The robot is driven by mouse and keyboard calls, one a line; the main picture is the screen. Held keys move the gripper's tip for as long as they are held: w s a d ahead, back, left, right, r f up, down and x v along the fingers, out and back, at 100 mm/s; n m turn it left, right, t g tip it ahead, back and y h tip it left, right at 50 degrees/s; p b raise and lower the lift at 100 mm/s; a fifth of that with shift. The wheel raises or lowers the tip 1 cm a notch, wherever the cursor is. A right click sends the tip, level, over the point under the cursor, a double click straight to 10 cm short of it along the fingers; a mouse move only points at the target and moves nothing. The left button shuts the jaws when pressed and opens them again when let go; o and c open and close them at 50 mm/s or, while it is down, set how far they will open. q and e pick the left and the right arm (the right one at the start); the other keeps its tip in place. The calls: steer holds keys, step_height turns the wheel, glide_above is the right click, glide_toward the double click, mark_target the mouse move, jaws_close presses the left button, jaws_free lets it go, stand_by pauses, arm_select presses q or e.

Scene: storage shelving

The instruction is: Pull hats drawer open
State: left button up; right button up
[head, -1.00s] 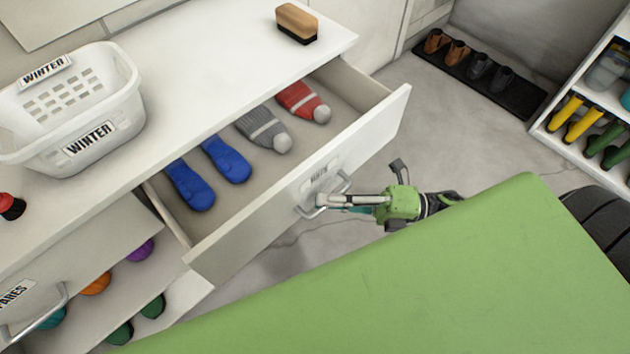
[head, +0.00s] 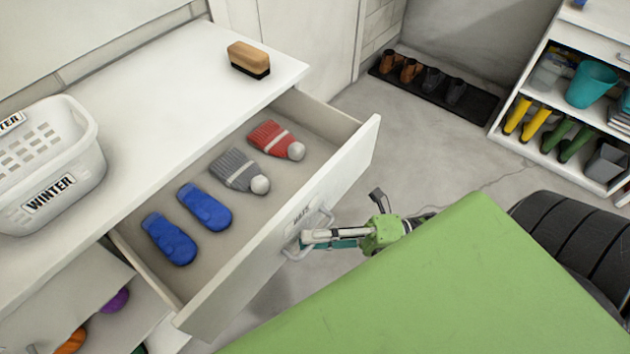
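The hats drawer (head: 345,174) stands pulled out from under the white countertop, its inside in full view. A red hat (head: 274,140), a grey hat (head: 238,170) and two blue mitten-like items (head: 205,207) lie in it. Its front carries a label and a metal handle (head: 327,217). My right gripper (head: 304,238) is at this handle, its fingers closed together around the bar; the fingertips are partly hidden by the bar. My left gripper is not in view.
A brush (head: 248,60) and a white WINTER basket (head: 80,168) stand on the countertop (head: 165,95). A shoe mat (head: 470,100) and boot shelf (head: 500,128) stand beyond clear floor. My green body fills the lower right.

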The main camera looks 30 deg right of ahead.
steer(key=shift+s+d, duration=0.1)
steer(key=shift+d, duration=0.05)
steer(key=v, duration=1.1)
steer(key=shift+d, duration=0.35)
steer(key=shift+s, duration=0.1)
